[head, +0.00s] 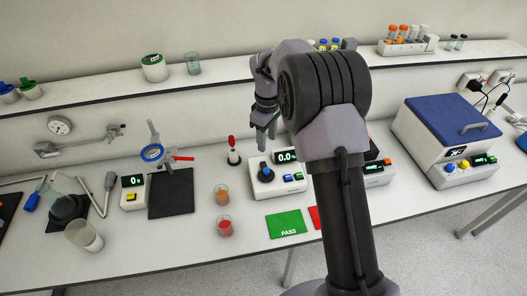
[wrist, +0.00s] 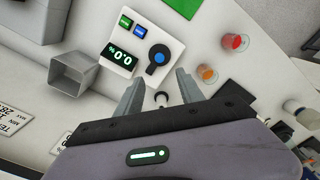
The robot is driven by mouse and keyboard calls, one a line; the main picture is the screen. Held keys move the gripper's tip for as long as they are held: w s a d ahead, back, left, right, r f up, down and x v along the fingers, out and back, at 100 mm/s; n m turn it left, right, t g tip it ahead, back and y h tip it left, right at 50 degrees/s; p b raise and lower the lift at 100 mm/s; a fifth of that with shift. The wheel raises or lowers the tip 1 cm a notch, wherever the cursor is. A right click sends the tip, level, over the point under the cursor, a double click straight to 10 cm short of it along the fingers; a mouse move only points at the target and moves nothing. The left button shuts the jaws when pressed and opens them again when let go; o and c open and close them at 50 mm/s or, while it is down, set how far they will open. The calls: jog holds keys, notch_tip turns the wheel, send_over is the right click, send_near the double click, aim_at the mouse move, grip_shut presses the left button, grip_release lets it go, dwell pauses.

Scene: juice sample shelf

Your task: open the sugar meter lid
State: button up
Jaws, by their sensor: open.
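The sugar meter (head: 268,187) is a white box on the bench with a lit display reading 0.0 and blue and green buttons. It also shows in the wrist view (wrist: 118,62). Its round dark lid with a blue knob (wrist: 158,58) lies flat on top and looks shut; it shows in the head view too (head: 265,169). My gripper (head: 265,138) is above the meter, apart from the lid. In the wrist view my gripper (wrist: 157,82) is open and empty, its fingertips pointing toward the meter's lid side.
A red-topped dropper (head: 233,151) stands behind and left of the meter. An orange cup (head: 222,194) and a red cup (head: 224,226) stand to its left. A green PASS mat (head: 287,223) lies in front. A square grey container (wrist: 77,74) is close by.

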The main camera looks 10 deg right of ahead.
aim_at(266, 170)
notch_tip(266, 170, down, 14)
jog(key=shift+r+b, duration=0.1)
jog(key=shift+b, duration=0.55)
jog(key=shift+w+f, duration=0.15)
jog(key=shift+f, duration=0.35)
jog(key=shift+c, duration=0.3)
grip_shut()
